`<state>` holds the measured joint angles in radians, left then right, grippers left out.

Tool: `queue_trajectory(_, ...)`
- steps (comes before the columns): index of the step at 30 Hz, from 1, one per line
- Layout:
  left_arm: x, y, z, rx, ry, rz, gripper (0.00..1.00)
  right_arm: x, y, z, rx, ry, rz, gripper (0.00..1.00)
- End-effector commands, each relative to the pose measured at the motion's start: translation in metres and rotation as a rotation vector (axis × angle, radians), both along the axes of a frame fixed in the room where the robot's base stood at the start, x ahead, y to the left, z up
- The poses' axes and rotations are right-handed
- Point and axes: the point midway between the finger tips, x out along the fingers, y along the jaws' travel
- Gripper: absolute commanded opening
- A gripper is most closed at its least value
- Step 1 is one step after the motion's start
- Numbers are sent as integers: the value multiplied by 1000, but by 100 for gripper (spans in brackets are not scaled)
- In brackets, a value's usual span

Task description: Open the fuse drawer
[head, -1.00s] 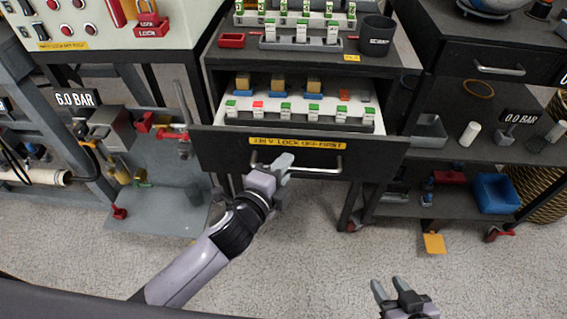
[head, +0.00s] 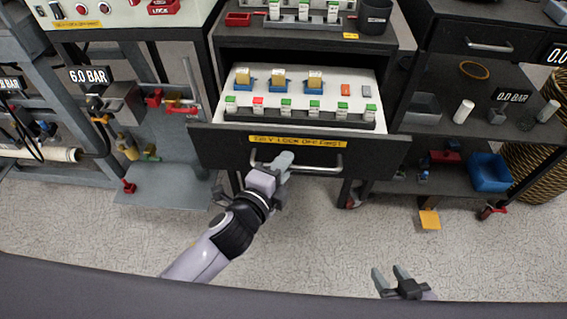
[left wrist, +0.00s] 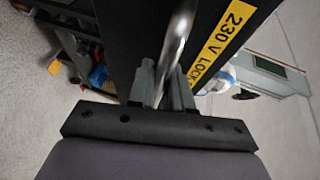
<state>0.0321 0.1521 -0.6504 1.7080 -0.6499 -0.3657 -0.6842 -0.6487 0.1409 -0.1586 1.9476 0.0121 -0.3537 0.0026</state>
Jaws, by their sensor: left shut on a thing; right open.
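The fuse drawer (head: 215,146) stands pulled out from the dark cabinet in the head view, with a yellow lock-off label (head: 297,142) on its front. Inside it are a white panel (head: 300,98), a row of fuse modules with green or red tops, and yellow-and-blue blocks behind them. My left gripper (head: 277,166) is shut on the silver bar handle (head: 325,170), near the handle's left end. In the left wrist view the handle (left wrist: 180,35) runs between the two fingers (left wrist: 163,88). My right gripper (head: 390,278) is open and empty, low at the right above the floor.
A black cup (head: 374,17) and a red tray (head: 238,19) stand on the cabinet top. A shelf cart with a blue bin (head: 488,172) is at the right. A valve rig with a 6.0 BAR sign (head: 89,75) is at the left. The floor before the drawer is clear.

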Motion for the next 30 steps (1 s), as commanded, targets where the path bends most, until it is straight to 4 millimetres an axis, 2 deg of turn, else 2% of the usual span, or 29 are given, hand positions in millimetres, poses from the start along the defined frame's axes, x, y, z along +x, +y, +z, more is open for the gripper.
queue_trajectory(5, 1, 2, -1, 2, 1, 4, 0, 0, 0, 0, 1, 0, -1, 43)
queue_trajectory(6, 1, 2, -1, 2, 1, 4, 22, 0, 0, 0, 1, -1, -1, 43)
queue_trajectory(7, 1, 2, -1, 2, 1, 4, 25, 0, 0, 0, 1, -1, -1, 43)
queue_trajectory(17, -2, 2, 0, 1, 1, 1, 25, 0, 0, 1, 1, -1, -1, 43)
queue_trajectory(20, -9, 5, 1, 2, 1, 2, 25, 0, 0, 1, 1, -1, -1, 43)
queue_trajectory(30, -52, 23, 10, 2, 3, 3, 25, 0, 1, 3, 2, -1, 0, 43)
